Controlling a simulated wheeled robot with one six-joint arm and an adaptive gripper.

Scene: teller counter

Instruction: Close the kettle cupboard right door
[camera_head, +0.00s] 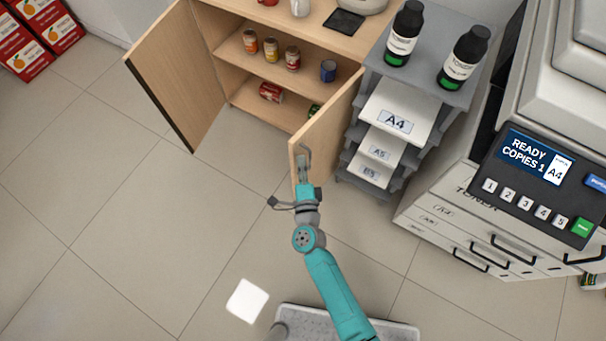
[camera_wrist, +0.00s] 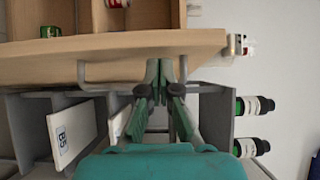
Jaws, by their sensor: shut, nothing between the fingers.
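The kettle cupboard (camera_head: 222,76) stands open at the top middle of the head view, with both doors swung out. Its right door (camera_head: 326,127) stands out toward me. The door also shows in the wrist view (camera_wrist: 40,66) as a wide wooden panel with a metal bar handle (camera_wrist: 100,87). My gripper (camera_head: 303,160) is at the outer face of the right door, close to its handle. In the wrist view my gripper (camera_wrist: 166,66) is shut and empty, its fingertips at the door's face beside the handle. I cannot tell whether they touch.
The cupboard's left door (camera_head: 178,70) is open. Several cans stand on its shelf, and a red can (camera_head: 271,92) lies below. A grey paper-tray stand (camera_head: 425,85) with two black bottles is right of the right door, near a copier (camera_head: 480,215).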

